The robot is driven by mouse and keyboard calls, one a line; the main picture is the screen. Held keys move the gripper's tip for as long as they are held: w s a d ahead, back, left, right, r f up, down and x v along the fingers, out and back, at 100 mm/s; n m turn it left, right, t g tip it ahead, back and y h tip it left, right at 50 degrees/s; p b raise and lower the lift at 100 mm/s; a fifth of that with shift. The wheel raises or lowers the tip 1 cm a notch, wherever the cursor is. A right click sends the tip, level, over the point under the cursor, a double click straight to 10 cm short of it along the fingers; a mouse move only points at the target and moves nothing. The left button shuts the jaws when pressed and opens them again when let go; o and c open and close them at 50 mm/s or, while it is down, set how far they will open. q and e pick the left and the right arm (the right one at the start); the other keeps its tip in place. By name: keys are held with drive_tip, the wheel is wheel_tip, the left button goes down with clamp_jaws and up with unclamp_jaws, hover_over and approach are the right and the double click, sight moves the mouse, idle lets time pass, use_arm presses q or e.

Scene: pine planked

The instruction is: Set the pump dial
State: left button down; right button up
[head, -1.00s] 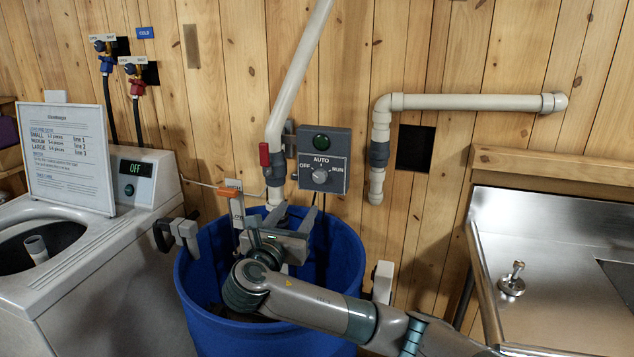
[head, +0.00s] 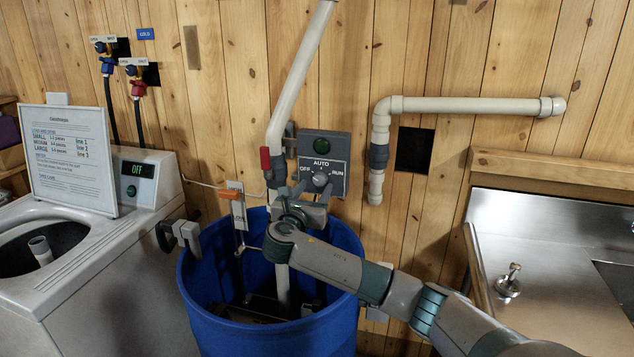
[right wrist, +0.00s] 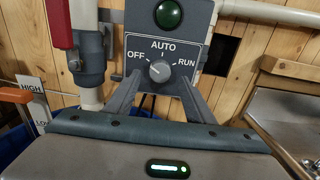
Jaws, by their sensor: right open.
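The pump control box (head: 338,151) is a grey box on the wall with a green lamp (head: 321,146) and a round grey dial (head: 320,180) labelled OFF, AUTO and RUN. In the right wrist view, the dial (right wrist: 160,70) sits centred ahead between the fingertips, its pale mark seeming to lean toward OFF. My right gripper (head: 312,191) is open just in front of the dial, below its labels. Its two fingers (right wrist: 160,82) stand on either side of the dial's lower part; whether they touch it I cannot tell.
A blue barrel (head: 205,305) stands below my right arm. A white pipe (head: 298,85) with a red-handled valve (head: 265,160) runs just left of the box. An orange float marker (head: 229,194) hangs by a HIGH/LOW plate. A washer is left, a steel sink (head: 545,250) right.

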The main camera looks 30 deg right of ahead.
sight(320, 179)
drive_tip(key=shift+x, duration=1.5)
use_arm(q)
drive_tip(key=shift+w+d+r, duration=0.1)
drive_tip(key=shift+w+r, duration=0.2)
drive_tip(key=shift+r, duration=0.1)
use_arm(e)
drive_tip(key=c, duration=1.1)
use_arm(q)
drive_tip(key=shift+s, duration=0.1)
use_arm(e)
drive_tip(key=shift+o, duration=0.2)
